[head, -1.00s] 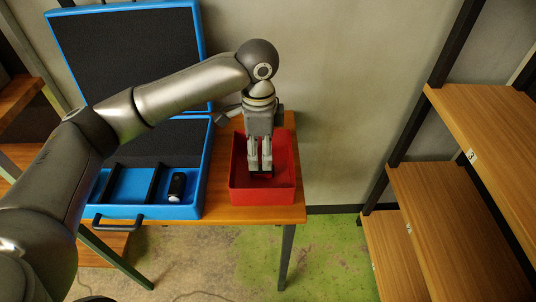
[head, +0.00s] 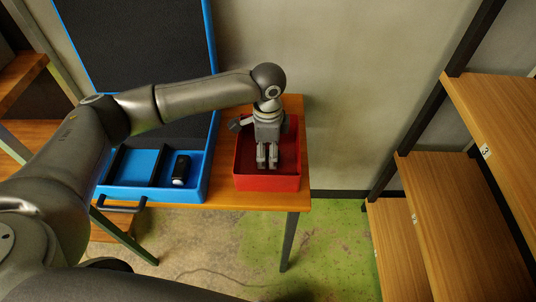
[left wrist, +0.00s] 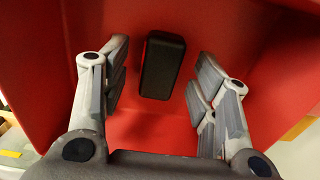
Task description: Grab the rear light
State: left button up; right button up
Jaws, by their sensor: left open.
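The rear light is a small black block (left wrist: 162,66) with a thin red edge on its left side. In the left wrist view it lies inside the red bin (left wrist: 150,127), between the open fingers and a little beyond them, with clear gaps on both sides. In the head view my left gripper (head: 267,166) points down into the red bin (head: 267,184) and hides the light there. The gripper is open and empty. My right gripper is not in view.
An open blue case (head: 150,194) stands left of the bin on the wooden table (head: 240,202). A black light with a white end (head: 181,169) lies in its right compartment. Wooden shelves (head: 400,240) stand at the right. The bin walls surround the gripper closely.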

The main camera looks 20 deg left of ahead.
pick_arm(q)
jog(key=shift+f, duration=0.4)
jog(key=shift+c, duration=0.5)
jog(key=c, duration=1)
jog(key=shift+r, duration=0.2)
